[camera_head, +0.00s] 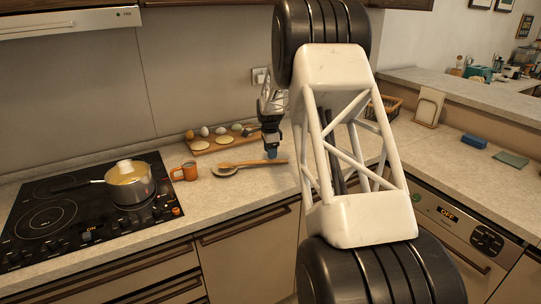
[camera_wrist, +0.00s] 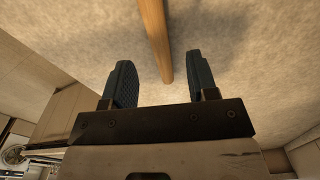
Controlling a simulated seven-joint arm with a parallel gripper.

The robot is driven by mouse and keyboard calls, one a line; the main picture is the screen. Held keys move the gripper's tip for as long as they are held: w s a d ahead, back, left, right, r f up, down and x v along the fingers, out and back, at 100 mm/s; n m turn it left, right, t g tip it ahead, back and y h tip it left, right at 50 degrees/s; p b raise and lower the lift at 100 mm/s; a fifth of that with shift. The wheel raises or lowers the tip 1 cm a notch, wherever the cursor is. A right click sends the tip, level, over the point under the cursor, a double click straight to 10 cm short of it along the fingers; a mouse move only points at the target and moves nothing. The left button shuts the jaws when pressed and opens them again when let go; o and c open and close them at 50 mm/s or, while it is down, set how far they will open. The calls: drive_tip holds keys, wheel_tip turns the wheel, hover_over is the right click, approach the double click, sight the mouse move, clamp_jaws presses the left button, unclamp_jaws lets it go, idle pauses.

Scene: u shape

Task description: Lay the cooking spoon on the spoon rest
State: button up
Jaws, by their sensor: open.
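The wooden cooking spoon (camera_head: 255,163) lies on the counter in the head view, its handle pointing right and its bowl end at the left. My gripper (camera_head: 272,154) points down at the right part of the handle. In the wrist view my gripper (camera_wrist: 157,85) is open, with one blue fingertip on each side of the spoon handle (camera_wrist: 155,35). The handle's end lies between the fingers with gaps on both sides.
A board (camera_head: 213,144) with eggs and dough-like rounds lies behind. A pot (camera_head: 128,183) sits on the black hob (camera_head: 55,228) at left. My white arm link hides the counter to the right.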

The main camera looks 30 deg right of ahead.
drive_tip(key=shift+r, duration=2.9)
drive_tip(key=shift+a, duration=0.1)
drive_tip(key=s+a+r+n+t, duration=0.1)
drive_tip(key=s+a+r+n, duration=0.5)
drive_tip(key=s+a, duration=0.55)
drive_tip(key=s+a+r+n, duration=0.4)
drive_tip(key=s+a+r, duration=0.55)
drive_tip(key=s, duration=0.25)
drive_tip(key=s+a+f+n, duration=0.1)
drive_tip(key=s+a+n, duration=0.2)
drive_tip(key=s, duration=0.7)
drive_tip(key=s+a+f+n+t, duration=0.1)
drive_tip(key=s+a+n, duration=0.3)
drive_tip(key=s, duration=0.6)
drive_tip(key=s+a+f+n, duration=0.3)
drive_tip(key=s+a, duration=0.2)
drive_tip(key=s, duration=0.5)
drive_tip(key=shift+s+a+n+t, duration=0.3)
drive_tip(key=shift+s+n, duration=0.05)
drive_tip(key=shift+n, duration=0.05)
